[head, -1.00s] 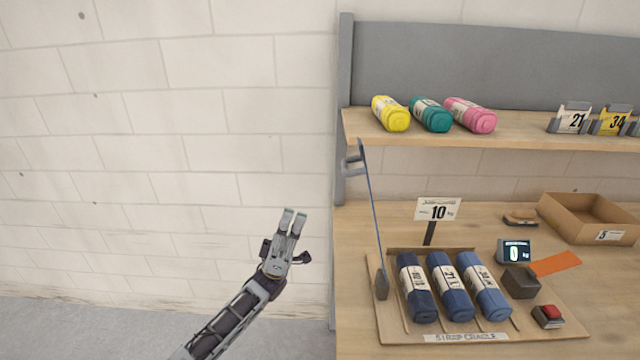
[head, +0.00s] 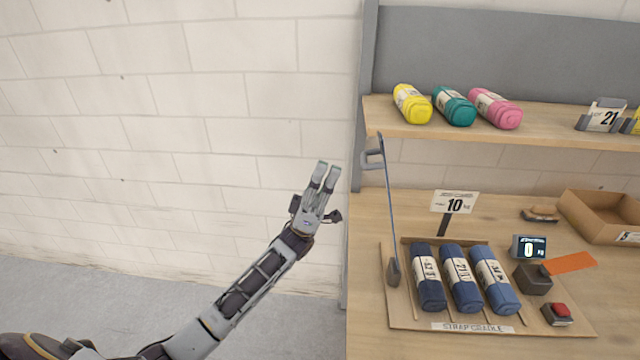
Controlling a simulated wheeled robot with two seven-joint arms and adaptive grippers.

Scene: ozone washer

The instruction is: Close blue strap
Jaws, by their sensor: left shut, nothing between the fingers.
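Three blue rolls lie side by side on the cradle: left (head: 428,280), middle (head: 461,280) and right (head: 495,282). My left gripper (head: 325,175) is left of the bench, in front of the wall, fingers pointing up. It is shut and empty, apart from the strap. My right gripper is not in view.
A shelf (head: 540,130) above holds yellow (head: 411,104), green (head: 454,106) and pink (head: 495,108) rolls. A 10 kg sign (head: 455,203), a small display (head: 528,247), a red button (head: 561,310) and a cardboard box (head: 590,230) stand on the bench. The space left of the bench is clear.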

